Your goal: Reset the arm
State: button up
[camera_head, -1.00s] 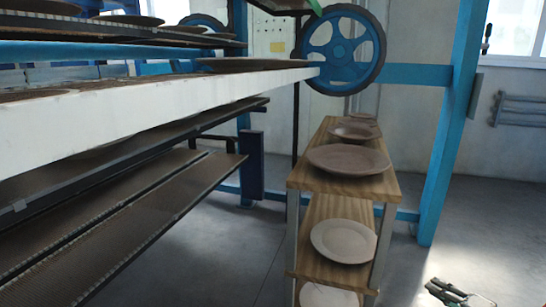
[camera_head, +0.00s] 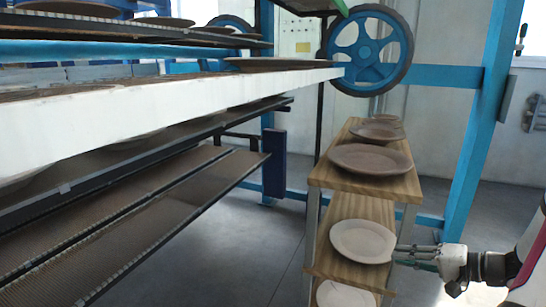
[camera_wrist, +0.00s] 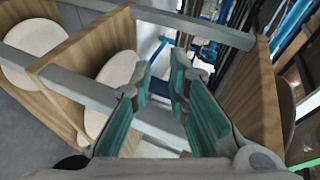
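My gripper (camera_head: 402,256) is at the right of the head view, pointing left at the side of the wooden shelf rack (camera_head: 325,258). Its tips are close to a pale plate (camera_head: 362,241) on the middle shelf; I cannot tell whether they touch the rack. In the wrist view, my gripper (camera_wrist: 165,68) shows two green-padded fingers apart with nothing between them. The rack's wooden boards (camera_wrist: 75,75) and metal posts are around the fingers there, with pale plates (camera_wrist: 117,90) on the boards.
Brown plates (camera_head: 370,159) stand on the rack's top shelf, and another pale plate (camera_head: 343,294) is lower down. The plate dryer's white-edged shelf (camera_head: 180,112) and dark shelves fill the left. A blue wheel (camera_head: 368,48) and blue post (camera_head: 487,120) stand behind. Grey floor shows between dryer and rack.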

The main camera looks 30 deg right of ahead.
jog(key=w+a+r+n+g+y, duration=0.1)
jog(key=a+r+n+g+y, duration=0.3)
jog(key=a, duration=0.9)
jog(key=a+r+n+g, duration=0.3)
jog(key=a+r+g, duration=0.4)
jog(key=a, duration=0.6)
jog(key=s+a+r+n+g+h, duration=0.1)
jog(key=s+a+r+h, duration=0.15)
jog(key=s, duration=0.45)
jog(key=s+a+r+n+h, duration=0.1)
jog(key=s+a+n+h, duration=0.1)
jog(key=s+a+h, duration=0.35)
jog(key=s+a+r+n+g+h, duration=0.1)
jog(key=s+a, duration=0.1)
jog(key=s, duration=0.6)
notch_tip(320, 180, up, 34)
jog(key=t+p, duration=0.4)
jog(key=p, duration=2.8)
jog(key=shift+w+d+r+n, duration=0.2)
jog(key=shift+w+n, duration=0.05)
jog(key=shift+n, duration=0.05)
